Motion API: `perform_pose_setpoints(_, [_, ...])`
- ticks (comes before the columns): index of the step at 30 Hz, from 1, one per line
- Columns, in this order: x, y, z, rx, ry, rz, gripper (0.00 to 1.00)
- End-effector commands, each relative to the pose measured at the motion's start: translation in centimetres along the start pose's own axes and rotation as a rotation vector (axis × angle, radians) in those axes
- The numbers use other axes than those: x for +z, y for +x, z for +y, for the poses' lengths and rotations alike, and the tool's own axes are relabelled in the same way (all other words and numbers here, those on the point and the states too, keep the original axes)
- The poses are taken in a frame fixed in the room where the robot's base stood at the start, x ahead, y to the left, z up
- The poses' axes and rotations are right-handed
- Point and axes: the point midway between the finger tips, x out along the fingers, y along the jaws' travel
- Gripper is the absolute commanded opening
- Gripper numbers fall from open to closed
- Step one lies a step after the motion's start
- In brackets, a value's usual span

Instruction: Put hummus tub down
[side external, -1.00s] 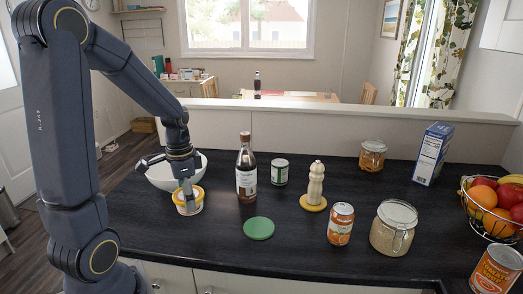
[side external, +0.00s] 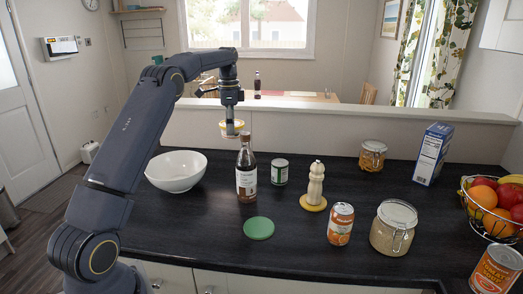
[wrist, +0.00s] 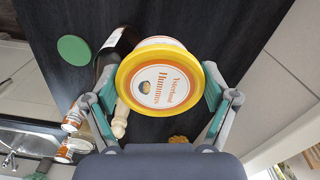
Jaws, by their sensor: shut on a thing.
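The hummus tub (side external: 224,129) is white with a yellow lid rim and hangs in the air, well above the counter, near the dark bottle's top in the side view. My gripper (side external: 231,125) points down and is shut on it. In the wrist view the tub's round lid (wrist: 160,82) faces the camera, its label readable, with a finger of my gripper (wrist: 160,90) on each side. The tub's underside is hidden in the wrist view. The dark counter (side external: 180,235) lies below.
A white bowl (side external: 176,171) stands on the left. The bottle (side external: 246,170), a green-labelled can (side external: 279,171), a pepper mill (side external: 315,183) and a green disc (side external: 258,228) are nearby. An orange-labelled can (side external: 340,224) and a jar (side external: 394,228) stand right. The front-left counter is clear.

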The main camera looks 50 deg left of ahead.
Motion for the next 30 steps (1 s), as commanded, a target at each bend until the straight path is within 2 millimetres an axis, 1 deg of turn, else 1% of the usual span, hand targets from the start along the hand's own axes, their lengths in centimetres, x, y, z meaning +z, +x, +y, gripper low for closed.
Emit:
perform_pose_setpoints(1, [-0.6,0.7,-0.9,0.001,0.009,0.000,0.45])
perform_pose_setpoints(3, [-1.1,1.3,-1.8,0.000,0.017,0.000,0.45])
perform_pose_setpoints(10, [-2.2,3.4,-3.6,-0.003,0.028,0.001,0.45])
perform_pose_setpoints(16, [-2.6,4.9,-4.2,-0.004,0.030,0.002,0.45])
perform_pose_setpoints(18, [-2.8,5.9,-4.5,-0.002,0.030,0.001,0.45])
perform_pose_setpoints(30, [-2.9,8.4,-4.3,-0.003,0.032,0.001,0.45])
